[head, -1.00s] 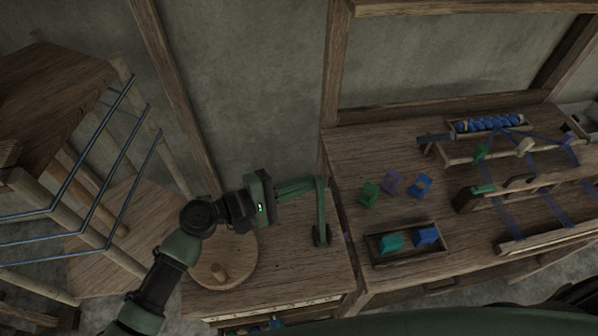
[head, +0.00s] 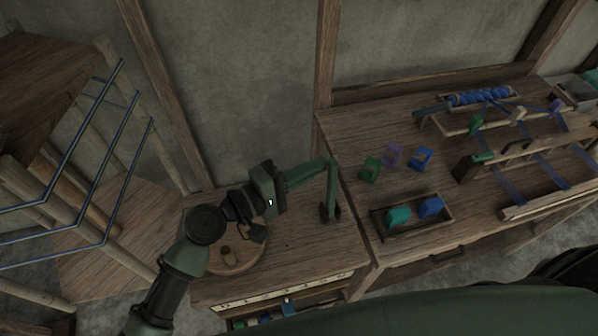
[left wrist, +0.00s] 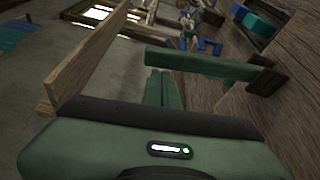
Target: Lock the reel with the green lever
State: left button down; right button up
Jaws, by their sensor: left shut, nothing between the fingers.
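The green lever (head: 331,188) is a slim green bar rising from a dark bracket (head: 330,212) on the small wooden table. In the left wrist view the lever (left wrist: 210,65) crosses the picture, its bracket at the right. My left gripper (head: 318,165) is shut and empty, its fingers at the lever's upper end. In the left wrist view the closed fingers (left wrist: 160,88) end close beside the lever; I cannot tell whether they touch it. A wooden frame strung with blue threads (head: 125,150), apparently the reel, stands at the left. My right gripper is not in view.
A round wooden disc with a knob (head: 228,258) lies under my left arm. A bench on the right holds green, purple and blue blocks, a small tray (head: 378,224) and a loom. An open drawer (head: 265,318) is below the small table.

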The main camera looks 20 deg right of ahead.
pick_arm(q)
jog(key=s+m+h+b, duration=0.2)
jog(key=s+m+b, duration=0.5)
jog(key=b, duration=0.3)
jog(key=shift+s+d+f+b, duration=0.25)
jog(key=shift+s+f+b, duration=0.15)
jog(key=shift+s, duration=0.1)
notch_tip(320, 180, up, 20)
jog(key=p, duration=0.5)
jog(key=shift+w+r, duration=0.2)
jog(key=shift+r, duration=0.05)
jog(key=shift+a, duration=0.1)
